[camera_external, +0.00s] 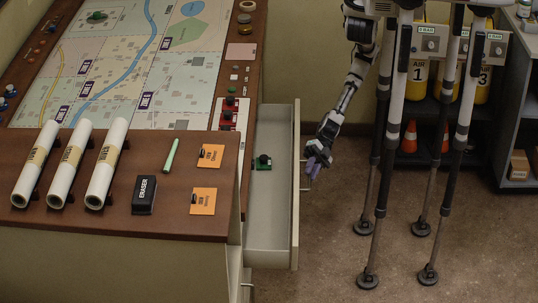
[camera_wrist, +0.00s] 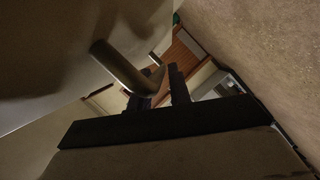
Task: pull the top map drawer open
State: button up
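The top map drawer (camera_external: 269,211) stands well open, sticking out from the right side of the wood-topped cabinet. Its pale front panel (camera_external: 295,217) faces right, and its inside is largely visible. My gripper (camera_external: 314,166) is at the outer face of the drawer front, at its handle (camera_external: 304,188). In the wrist view, the metal bar handle (camera_wrist: 125,68) stands out from the drawer front (camera_wrist: 45,60). My dark fingers (camera_wrist: 161,92) lie on either side of the handle's bar and appear shut on it. The exact contact is small and dim.
A small green-based object with a black knob (camera_external: 263,162) sits in the drawer. Map tubes (camera_external: 68,165), an eraser (camera_external: 144,195) and orange cards (camera_external: 204,201) lie on the top. Shelves with yellow cylinders (camera_external: 416,80) and cones (camera_external: 410,137) stand behind.

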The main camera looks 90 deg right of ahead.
grip_shut()
jog(key=s, duration=0.4)
jog(key=shift+s, duration=0.15)
jog(key=shift+o, duration=1.6)
grip_release()
jog(key=shift+d, duration=0.1)
